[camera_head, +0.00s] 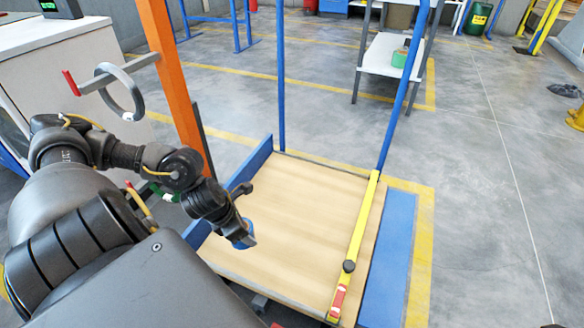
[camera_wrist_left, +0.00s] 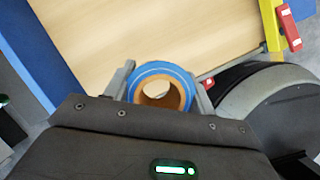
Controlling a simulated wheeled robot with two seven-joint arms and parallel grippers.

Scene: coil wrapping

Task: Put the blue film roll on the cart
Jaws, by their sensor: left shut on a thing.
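My left gripper (camera_head: 243,222) reaches in from the left and is shut on the blue film roll (camera_head: 246,240). In the left wrist view the roll (camera_wrist_left: 158,68) shows end-on, with a blue rim and a brown hollow core, between the two fingers (camera_wrist_left: 162,90). The cart (camera_head: 310,195) has a light wooden deck, blue side strips and blue upright posts. The gripper and roll are over the left part of the deck. I cannot tell whether the roll touches the deck, which also shows in the left wrist view (camera_wrist_left: 120,30). My right gripper is not in view.
A yellow bar (camera_head: 357,230) with a black knob and red-and-white end runs along the deck's right side. An orange post (camera_head: 172,80) and a grey ring (camera_head: 121,108) stand at the left. A shelf (camera_head: 385,60) is behind. The deck's middle is clear.

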